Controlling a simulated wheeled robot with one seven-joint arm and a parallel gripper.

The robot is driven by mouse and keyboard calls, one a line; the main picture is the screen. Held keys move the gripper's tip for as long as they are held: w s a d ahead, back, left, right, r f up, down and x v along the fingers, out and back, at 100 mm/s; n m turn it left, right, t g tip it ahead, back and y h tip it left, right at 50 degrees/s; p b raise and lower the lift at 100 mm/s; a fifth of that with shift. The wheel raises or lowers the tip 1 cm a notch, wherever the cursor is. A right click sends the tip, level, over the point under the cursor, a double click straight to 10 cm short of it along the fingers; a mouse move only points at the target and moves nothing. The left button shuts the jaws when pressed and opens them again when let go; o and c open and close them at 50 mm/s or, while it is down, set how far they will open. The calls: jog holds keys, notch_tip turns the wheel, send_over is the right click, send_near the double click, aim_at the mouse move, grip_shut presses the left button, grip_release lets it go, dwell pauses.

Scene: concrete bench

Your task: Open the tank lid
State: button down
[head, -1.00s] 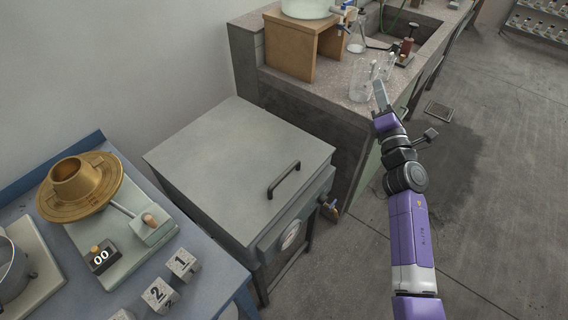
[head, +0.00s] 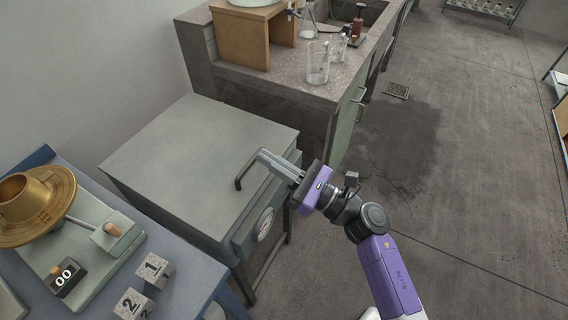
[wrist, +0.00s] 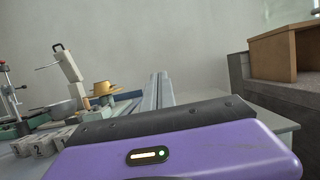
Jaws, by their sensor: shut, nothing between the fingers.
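The tank is a grey-green box with a flat lid (head: 190,150) that lies closed on top. A dark bar handle (head: 246,173) stands near the lid's front right edge. A round gauge (head: 265,224) is on the tank's front. My gripper (head: 262,156) is shut and empty, its fingers pointing left at the handle's far end. I cannot tell whether the fingers touch the handle. In the wrist view the closed fingers (wrist: 160,90) reach out over the lid (wrist: 195,100); the handle is not visible there.
A blue table (head: 190,285) at left holds a brass-topped device (head: 35,205) and numbered blocks (head: 135,304). Behind the tank, a stone bench (head: 285,75) carries a wooden stand (head: 240,38) and glass beakers (head: 318,62). The floor at right is open.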

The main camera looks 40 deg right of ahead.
jog(key=w+a+r+p, duration=0.1)
jog(key=w+r+p, duration=0.1)
jog(key=w+r, duration=0.2)
jog(key=shift+w+a+r+p, duration=0.3)
jog(key=shift+w+r, duration=0.1)
jog(key=shift+w, duration=0.2)
dwell(1.3)
